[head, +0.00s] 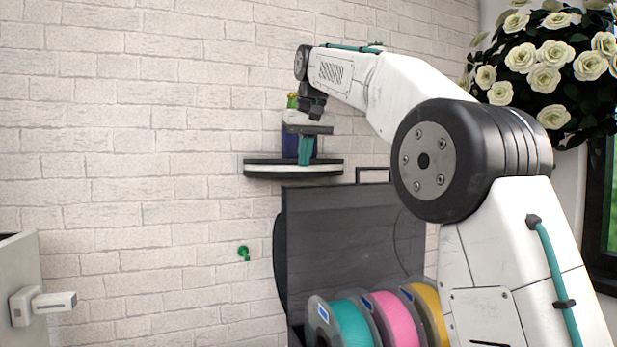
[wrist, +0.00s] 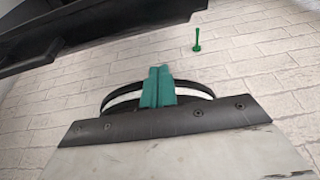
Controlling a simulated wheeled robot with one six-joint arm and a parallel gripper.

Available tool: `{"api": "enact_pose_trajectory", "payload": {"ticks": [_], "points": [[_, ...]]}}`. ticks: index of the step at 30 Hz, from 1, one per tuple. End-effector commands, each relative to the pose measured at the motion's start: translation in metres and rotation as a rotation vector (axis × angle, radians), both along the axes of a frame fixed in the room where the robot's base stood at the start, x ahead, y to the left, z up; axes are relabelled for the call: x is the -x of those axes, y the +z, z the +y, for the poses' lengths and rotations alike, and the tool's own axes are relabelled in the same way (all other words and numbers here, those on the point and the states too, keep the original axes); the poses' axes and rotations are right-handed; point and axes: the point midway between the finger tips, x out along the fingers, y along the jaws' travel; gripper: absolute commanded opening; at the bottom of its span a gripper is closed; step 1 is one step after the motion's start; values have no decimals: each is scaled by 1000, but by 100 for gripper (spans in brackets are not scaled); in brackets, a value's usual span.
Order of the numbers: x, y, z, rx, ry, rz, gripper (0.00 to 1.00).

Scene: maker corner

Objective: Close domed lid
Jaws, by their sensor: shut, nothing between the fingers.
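The domed lid (head: 335,240) is a large dark grey panel standing raised against the brick wall in the head view, with a thin handle (head: 373,170) on its top edge. It stands behind the filament spools, and my arm hides its right part. A dark edge at the top left of the wrist view (wrist: 90,35) looks like the lid. My gripper (head: 305,160) is above and left of the lid, in front of a small wall shelf, apart from the lid. Its teal fingers (wrist: 158,75) are together with nothing between them.
The black and white wall shelf (head: 290,170) holds a dark blue item close behind my gripper. Teal, pink and yellow spools (head: 388,318) stand below the lid. A green hook (head: 243,253) is on the wall. White roses (head: 545,65) are at right.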

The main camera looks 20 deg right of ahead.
Motion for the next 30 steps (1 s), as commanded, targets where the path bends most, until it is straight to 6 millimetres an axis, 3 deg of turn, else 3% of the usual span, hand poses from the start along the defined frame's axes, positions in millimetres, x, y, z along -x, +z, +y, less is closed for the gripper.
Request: {"api": "enact_pose_trajectory", "payload": {"ticks": [7, 16, 30], "points": [[-17, -52, 0, 0, 0, 3, 0], [18, -50, 0, 0, 0, -1, 0], [23, -49, 1, 0, 1, -2, 0]]}}
